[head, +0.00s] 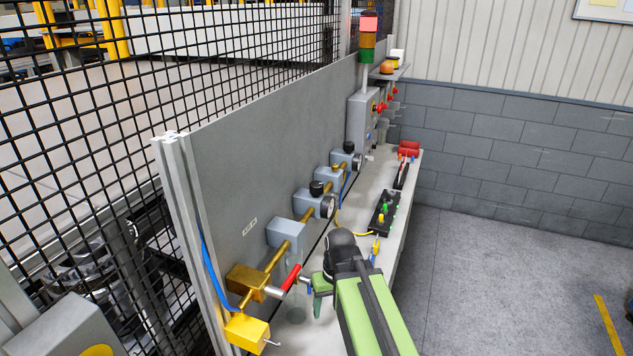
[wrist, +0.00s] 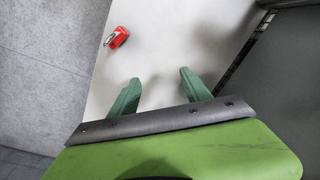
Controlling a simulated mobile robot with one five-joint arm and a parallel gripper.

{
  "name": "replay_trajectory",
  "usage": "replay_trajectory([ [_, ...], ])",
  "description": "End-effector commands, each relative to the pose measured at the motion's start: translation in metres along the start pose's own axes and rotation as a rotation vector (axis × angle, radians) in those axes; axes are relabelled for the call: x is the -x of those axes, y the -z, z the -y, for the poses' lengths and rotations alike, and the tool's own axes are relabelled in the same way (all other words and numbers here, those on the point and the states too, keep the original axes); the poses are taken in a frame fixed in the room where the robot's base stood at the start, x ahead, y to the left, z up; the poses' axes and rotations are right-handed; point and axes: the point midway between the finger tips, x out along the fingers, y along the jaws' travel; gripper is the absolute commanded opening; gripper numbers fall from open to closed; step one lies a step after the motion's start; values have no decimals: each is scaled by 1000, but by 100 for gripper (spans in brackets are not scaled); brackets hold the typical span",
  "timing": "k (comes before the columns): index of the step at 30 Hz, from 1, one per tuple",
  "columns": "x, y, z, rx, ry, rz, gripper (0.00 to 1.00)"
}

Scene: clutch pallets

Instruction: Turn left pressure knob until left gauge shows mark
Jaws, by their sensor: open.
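The left pressure knob (head: 317,187) is black and sits on top of a blue-grey regulator block on the wall panel in the head view. The left gauge (head: 327,206) is a round dial on that block's right side. It is seen edge-on, so its needle and mark cannot be read. My gripper (head: 318,292) is in front of the panel, nearer the camera and lower than the knob, pointing down over the bench. In the wrist view its two green fingers (wrist: 160,92) are apart with nothing between them. Neither knob nor gauge shows in the wrist view.
A second black knob (head: 348,147) and gauge (head: 357,162) sit farther along the brass pipe. A red-handled valve (head: 291,278) is close left of my gripper. A black switch box (head: 384,213) lies on the bench. A red object (wrist: 116,37) lies on the bench top.

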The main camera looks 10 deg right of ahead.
Motion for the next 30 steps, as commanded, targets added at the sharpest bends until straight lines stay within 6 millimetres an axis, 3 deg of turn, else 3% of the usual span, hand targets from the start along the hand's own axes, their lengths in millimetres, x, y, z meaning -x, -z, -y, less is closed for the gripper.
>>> replay_trajectory([
  [1,36,18,-4,60,75,-13,59],
  [5,129,70,-26,347,361,-175,59],
  [9,240,119,-73,664,551,-535,59],
  [12,304,137,-110,826,573,-784,59],
  [15,339,144,-134,919,555,-947,59],
  [18,349,145,-142,957,542,-1012,59],
  [23,343,146,-137,963,540,-1018,59],
  [30,317,168,-100,964,542,-1014,59],
])
